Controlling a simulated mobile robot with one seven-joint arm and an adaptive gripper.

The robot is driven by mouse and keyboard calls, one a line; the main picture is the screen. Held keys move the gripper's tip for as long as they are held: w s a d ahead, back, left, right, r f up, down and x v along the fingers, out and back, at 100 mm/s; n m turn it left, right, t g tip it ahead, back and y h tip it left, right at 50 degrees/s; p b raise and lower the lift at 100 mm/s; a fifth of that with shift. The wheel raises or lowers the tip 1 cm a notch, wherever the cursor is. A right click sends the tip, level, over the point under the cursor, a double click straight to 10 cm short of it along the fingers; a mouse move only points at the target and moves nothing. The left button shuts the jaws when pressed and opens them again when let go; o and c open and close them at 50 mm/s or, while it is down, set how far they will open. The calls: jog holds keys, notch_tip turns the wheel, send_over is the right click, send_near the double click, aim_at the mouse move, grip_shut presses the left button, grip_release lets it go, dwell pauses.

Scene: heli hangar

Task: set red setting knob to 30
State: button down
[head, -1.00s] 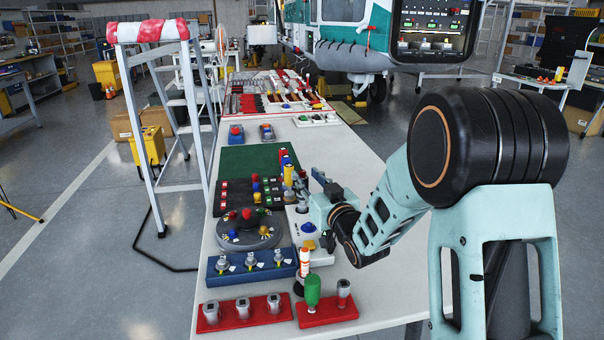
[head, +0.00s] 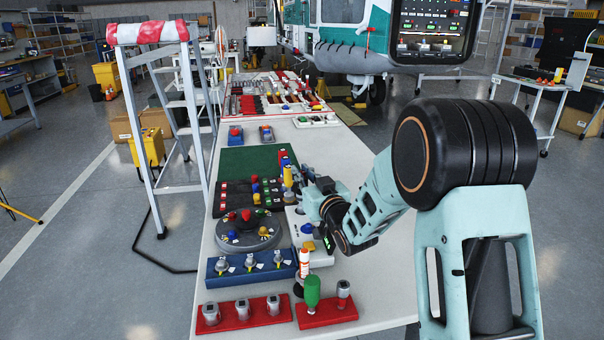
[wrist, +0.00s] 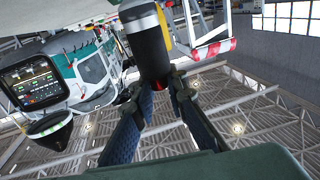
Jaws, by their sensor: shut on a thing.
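My gripper (head: 299,183) is over the right side of the long white bench. In the wrist view its two dark fingers (wrist: 165,88) are closed around the lower end of a dark cylinder (wrist: 150,45) with a grey end and a yellow side. In the head view a yellow upright cylinder (head: 288,176) is at the fingertips; it appears to be the same thing. A red knob (head: 246,215) stands on the round grey turntable (head: 230,244), left of my gripper and apart from it. I cannot tell whether this is the setting knob, and no scale is readable.
A blue block (head: 236,274) with several grey knobs and red blocks (head: 240,319) lie at the near end. A green bottle-shaped handle (head: 312,291) and an orange-and-white cylinder (head: 304,262) stand upright nearby. A stepladder (head: 190,125) is left of the bench.

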jog(key=shift+f+h+b, duration=0.1)
jog(key=shift+h+b, duration=0.2)
jog(key=shift+b, duration=0.3)
jog(key=shift+a+f+m+t+h+b, duration=0.1)
jog(key=shift+m+t+h+b, duration=0.2)
jog(key=shift+m+b, duration=0.15)
jog(key=shift+m+t+h+b, duration=0.4)
jog(key=shift+m+h+b, duration=0.25)
jog(key=shift+h+b, duration=0.5)
jog(key=shift+r, duration=0.2)
jog(key=c, duration=1.9)
grip_release()
jog(key=shift+s, duration=0.1)
